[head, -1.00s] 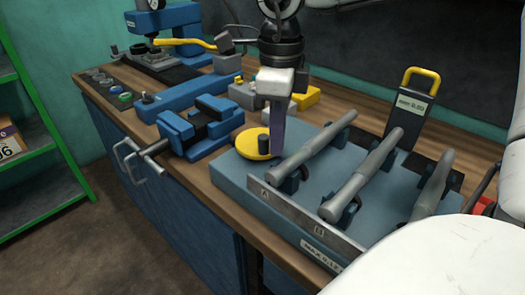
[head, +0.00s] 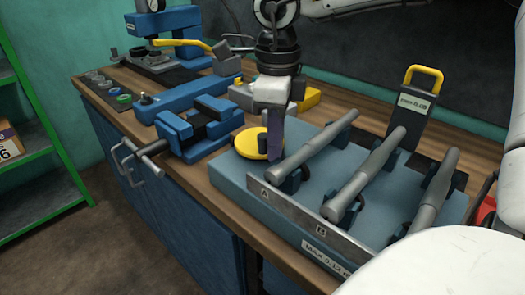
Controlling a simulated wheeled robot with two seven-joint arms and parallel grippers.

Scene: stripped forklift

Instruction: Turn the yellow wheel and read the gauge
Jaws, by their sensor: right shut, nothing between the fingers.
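The yellow wheel (head: 246,143) is a flat disc with a dark knob (head: 262,145), at the left end of the blue-grey fixture block (head: 228,178). My right gripper (head: 275,158) comes down from above. Its fingers are shut and empty, pointing down just right of the knob; I cannot tell whether they touch it. A dark upright gauge (head: 409,121) with a yellow handle stands behind the block. Its white label carries small blurred text and digits, perhaps ending in 0.05. My left gripper is not in view.
Several grey bars (head: 365,182) lie on supports across the block, right of my right gripper. A plate marked A and B (head: 290,212) runs along its front. A blue vise (head: 200,125) stands left of the wheel. A green shelf (head: 40,150) is far left.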

